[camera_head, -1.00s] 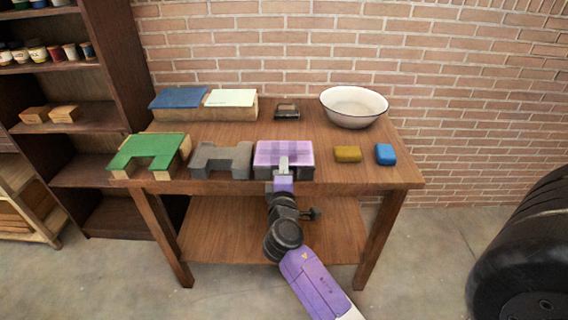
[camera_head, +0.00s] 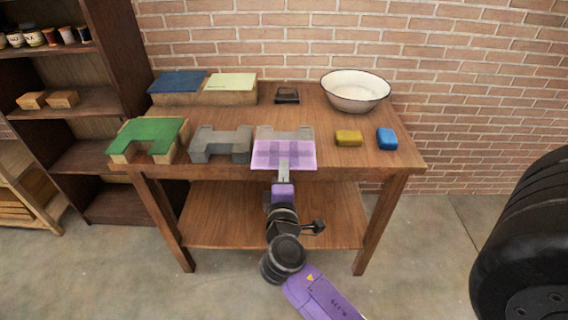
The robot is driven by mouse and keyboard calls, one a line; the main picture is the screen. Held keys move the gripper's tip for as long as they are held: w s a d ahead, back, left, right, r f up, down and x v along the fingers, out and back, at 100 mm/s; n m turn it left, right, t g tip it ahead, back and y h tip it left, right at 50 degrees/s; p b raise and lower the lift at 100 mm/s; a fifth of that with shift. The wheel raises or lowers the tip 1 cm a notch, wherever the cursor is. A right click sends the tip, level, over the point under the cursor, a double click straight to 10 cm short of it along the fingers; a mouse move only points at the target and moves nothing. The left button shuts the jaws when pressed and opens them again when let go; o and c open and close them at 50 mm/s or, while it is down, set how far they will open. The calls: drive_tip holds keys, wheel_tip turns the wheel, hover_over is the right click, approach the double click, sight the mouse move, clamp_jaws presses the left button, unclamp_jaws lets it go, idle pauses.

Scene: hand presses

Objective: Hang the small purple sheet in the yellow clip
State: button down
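The small purple sheet (camera_head: 265,155) is flat, with darker bands showing through or on it. My gripper (camera_head: 284,165) holds it by its near edge, in front of the table's front edge. The sheet covers the front part of a grey block (camera_head: 290,133); I cannot tell whether it touches that block. My gripper's fingers are small in this view but appear shut on the sheet. The yellow clip (camera_head: 348,137) lies on the table to the right of the sheet and apart from it.
A blue block (camera_head: 387,138) lies right of the yellow clip. A white bowl (camera_head: 355,91) and a dark small press (camera_head: 287,95) stand behind. Left are another grey block (camera_head: 221,143), a green-topped block (camera_head: 148,136), and blue and pale sheets on a wooden block. Shelves stand at far left.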

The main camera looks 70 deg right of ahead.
drive_tip(key=b+v, duration=0.1)
drive_tip(key=v, duration=0.6)
drive_tip(key=shift+w, duration=0.1)
idle(0.5)
